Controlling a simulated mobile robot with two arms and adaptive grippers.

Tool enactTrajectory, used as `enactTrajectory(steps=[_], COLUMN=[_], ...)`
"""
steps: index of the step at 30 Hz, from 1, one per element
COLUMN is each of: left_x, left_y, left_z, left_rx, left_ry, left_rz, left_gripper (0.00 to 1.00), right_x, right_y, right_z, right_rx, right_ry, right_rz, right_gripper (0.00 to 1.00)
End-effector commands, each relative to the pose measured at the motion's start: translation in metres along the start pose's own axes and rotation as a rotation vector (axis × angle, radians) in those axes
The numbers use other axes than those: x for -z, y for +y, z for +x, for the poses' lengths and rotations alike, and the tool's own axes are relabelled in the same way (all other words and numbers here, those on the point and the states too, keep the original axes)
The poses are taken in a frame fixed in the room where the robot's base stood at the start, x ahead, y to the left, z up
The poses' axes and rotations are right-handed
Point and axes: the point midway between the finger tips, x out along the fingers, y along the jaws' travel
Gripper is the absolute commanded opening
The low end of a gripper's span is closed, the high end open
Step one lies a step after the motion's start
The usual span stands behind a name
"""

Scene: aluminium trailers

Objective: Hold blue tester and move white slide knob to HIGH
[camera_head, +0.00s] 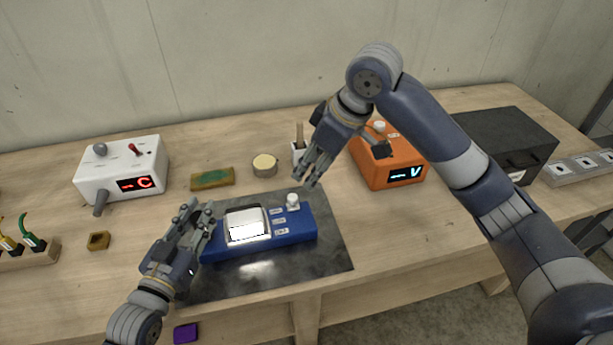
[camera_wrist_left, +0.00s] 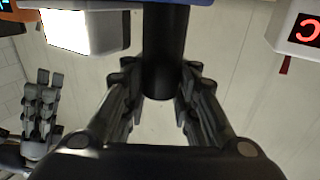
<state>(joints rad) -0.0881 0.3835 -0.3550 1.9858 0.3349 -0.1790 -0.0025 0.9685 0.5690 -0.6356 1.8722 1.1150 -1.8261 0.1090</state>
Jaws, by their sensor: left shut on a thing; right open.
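The blue tester (camera_head: 273,240) lies on a dark mat (camera_head: 328,258). It has a lit white screen (camera_head: 247,226), which also shows in the left wrist view (camera_wrist_left: 68,30). The white slide knob (camera_head: 292,201) stands near its far right corner, beside a column of small labels too small to read. My left gripper (camera_head: 207,215) is at the tester's left end, shut on a black cylindrical part (camera_wrist_left: 165,50) that appears to be its handle. My right gripper (camera_head: 314,168) is open and empty, above and behind the knob, apart from it.
An orange meter (camera_head: 398,172) stands right of my right gripper, with a black case (camera_head: 500,140) beyond. A white meter (camera_head: 120,168) stands at left. A green-topped sponge (camera_head: 212,178), a round tin (camera_head: 264,165) and a cup (camera_head: 298,152) line the back.

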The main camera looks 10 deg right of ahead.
Motion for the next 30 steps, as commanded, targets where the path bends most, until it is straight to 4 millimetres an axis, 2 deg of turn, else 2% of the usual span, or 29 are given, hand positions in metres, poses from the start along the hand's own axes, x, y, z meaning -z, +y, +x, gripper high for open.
enactTrajectory(steps=[4,14,15,18,30], left_x=[-0.0017,-0.0017,-0.0018,-0.0016,-0.0007], left_y=[0.0003,0.0004,0.0004,0.0004,0.0001], left_z=[-0.0003,-0.0003,-0.0003,-0.0003,-0.0026], left_rx=[0.0,-0.001,-0.001,-0.001,0.0], left_ry=[-0.004,-0.004,-0.004,-0.004,-0.001], left_rz=[0.0,-0.001,-0.001,-0.001,0.0], left_gripper=[0.0,0.0,0.26,0.49,0.51], right_x=[0.0002,0.0,-0.0001,-0.0001,0.0], right_y=[0.0001,0.0,0.0,0.0,-0.0001], right_z=[-0.0085,-0.0089,-0.0089,-0.0088,-0.0087], right_rx=[-0.001,0.0,0.0,0.0,0.0], right_ry=[0.001,0.0,0.0,0.0,0.0], right_rz=[-0.001,0.0,0.0,0.0,0.0], right_gripper=[0.41,0.41,0.41,0.41,0.41])
